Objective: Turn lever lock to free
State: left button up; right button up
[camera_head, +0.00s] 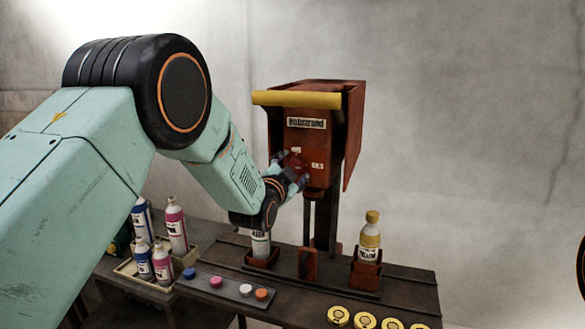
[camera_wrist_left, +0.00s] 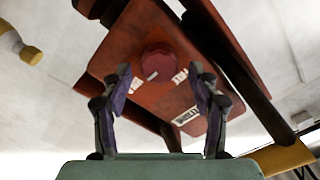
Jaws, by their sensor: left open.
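The lock shows as a dark red round knob (camera_wrist_left: 158,62) on the rust-red box (camera_wrist_left: 135,45) in the left wrist view. A short white mark on the knob points to the lower left there, and small white labels, too small to read surely, lie beside it. In the head view the box (camera_head: 306,135) stands on a post, and the knob is largely covered by my gripper. My left gripper (camera_head: 297,172) is at the box's front face. In the wrist view its two fingers (camera_wrist_left: 157,92) are open, spread either side of the knob, with gaps visible.
The box has a yellow front bar (camera_head: 297,99) above the gripper. A yellow-capped bottle (camera_head: 370,238) stands in a holder below right. A white bottle (camera_head: 261,247) stands below my wrist. Several bottles, coloured caps and yellow discs occupy the bench (camera_head: 325,290). Free air lies right of the box.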

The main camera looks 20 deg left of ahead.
pick_arm(q)
jog(key=shift+w+a+f, duration=0.25)
jog(key=shift+w, duration=0.1)
jog(key=shift+c, duration=0.9)
jog(key=shift+s+d+r, duration=0.15)
jog(key=shift+s+d, duration=0.05)
jog(key=c, duration=1)
